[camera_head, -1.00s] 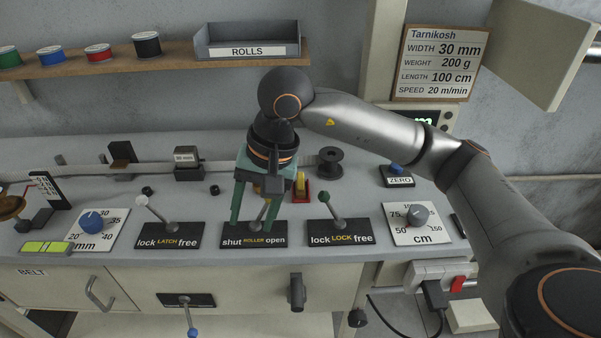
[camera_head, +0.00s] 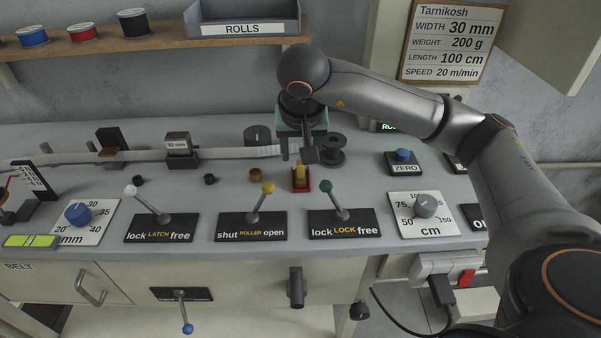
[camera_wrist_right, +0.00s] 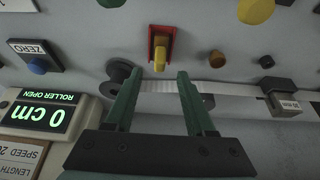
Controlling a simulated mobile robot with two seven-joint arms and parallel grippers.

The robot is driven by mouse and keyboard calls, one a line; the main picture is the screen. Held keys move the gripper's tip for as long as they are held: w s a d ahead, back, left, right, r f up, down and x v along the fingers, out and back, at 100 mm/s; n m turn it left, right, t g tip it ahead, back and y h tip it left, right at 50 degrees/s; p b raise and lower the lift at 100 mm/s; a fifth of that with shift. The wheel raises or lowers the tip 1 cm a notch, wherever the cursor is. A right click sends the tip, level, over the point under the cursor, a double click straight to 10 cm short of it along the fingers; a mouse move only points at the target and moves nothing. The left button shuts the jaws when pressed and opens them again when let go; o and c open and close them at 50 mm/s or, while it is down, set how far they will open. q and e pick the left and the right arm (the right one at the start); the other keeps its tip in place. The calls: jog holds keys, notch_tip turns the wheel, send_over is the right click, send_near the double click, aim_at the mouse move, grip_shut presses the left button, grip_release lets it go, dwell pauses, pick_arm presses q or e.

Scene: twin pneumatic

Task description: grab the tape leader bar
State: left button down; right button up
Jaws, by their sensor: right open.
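The white tape (camera_head: 235,154) runs along the bench from the left, past a dark round roller (camera_head: 257,137), to my right gripper (camera_head: 304,155). In the right wrist view, the tape (camera_wrist_right: 237,89) reaches the space between the green fingers of that open gripper (camera_wrist_right: 158,73). The fingers point down at the bench, spread apart on either side of the tape's end part. I cannot make out a separate leader bar; the fingers may hide it. A dark spool (camera_head: 332,150) stands just right of the gripper and shows beside a fingertip (camera_wrist_right: 119,70). My left gripper is out of view.
A red and yellow switch (camera_head: 300,179) lies in front of the gripper. Levers with white (camera_head: 131,191), yellow (camera_head: 268,187) and green (camera_head: 326,186) knobs rise along the front. A display (camera_wrist_right: 45,114) reads 0 cm, ROLLER OPEN. A blue ZERO button (camera_head: 403,155) is to the right.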

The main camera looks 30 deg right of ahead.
aim_at(300, 162)
jog(key=x, duration=0.4)
jog(key=shift+f, duration=0.3)
jog(key=shift+s, duration=0.1)
jog(key=shift+c, duration=0.2)
grip_shut()
